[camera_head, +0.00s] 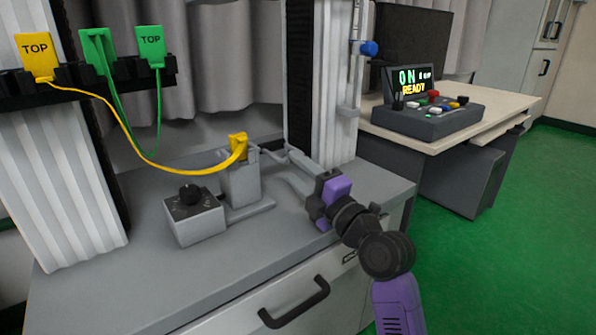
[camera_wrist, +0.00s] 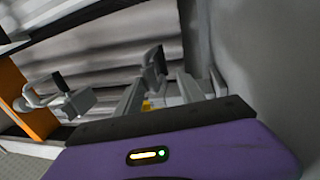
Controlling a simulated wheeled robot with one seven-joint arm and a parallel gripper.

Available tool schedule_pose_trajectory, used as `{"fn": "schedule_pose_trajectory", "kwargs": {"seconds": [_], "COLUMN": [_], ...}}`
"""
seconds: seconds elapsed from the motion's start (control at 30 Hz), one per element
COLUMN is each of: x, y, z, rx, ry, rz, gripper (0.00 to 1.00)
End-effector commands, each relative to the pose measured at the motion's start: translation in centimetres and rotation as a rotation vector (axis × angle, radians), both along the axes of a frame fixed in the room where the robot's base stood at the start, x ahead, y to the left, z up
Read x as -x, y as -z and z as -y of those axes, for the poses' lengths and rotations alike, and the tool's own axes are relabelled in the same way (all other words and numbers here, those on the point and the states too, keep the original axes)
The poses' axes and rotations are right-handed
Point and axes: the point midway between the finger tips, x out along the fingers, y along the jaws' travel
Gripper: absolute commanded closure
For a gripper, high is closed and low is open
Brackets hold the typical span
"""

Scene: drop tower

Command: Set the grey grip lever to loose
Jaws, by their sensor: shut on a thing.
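A grey block (camera_head: 240,183) stands on the bench in the head view, with a yellow plug (camera_head: 238,147) and its yellow cable at its top. The grey grip lever (camera_head: 268,152) seems to stick out from the block's upper right, beside the plug; it is small and its setting cannot be read. My gripper (camera_head: 287,156) reaches in from the right and is shut on the lever. In the wrist view my gripper (camera_wrist: 160,95) extends away from the purple body; a dark piece and a bit of yellow show near its fingers. The lever is partly hidden by the fingers.
A grey box with a black knob (camera_head: 194,215) stands left of the block. Yellow and green TOP tags hang on a black rack (camera_head: 125,72) at upper left. A ribbed column (camera_head: 335,90) rises behind my arm. A console reading ON, READY (camera_head: 428,110) sits on the right table.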

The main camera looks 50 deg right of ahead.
Motion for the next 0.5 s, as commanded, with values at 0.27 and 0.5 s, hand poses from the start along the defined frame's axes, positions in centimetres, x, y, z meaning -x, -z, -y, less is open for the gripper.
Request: {"fn": "schedule_pose_trajectory", "kwargs": {"seconds": [0.27,0.5], "x": [0.0,1.6], "y": [0.0,0.3], "z": [0.1,-0.3], "rx": [-0.001,-0.001], "ry": [0.001,0.001], "rz": [-0.002,-0.003], "gripper": [0.6,0.6]}}
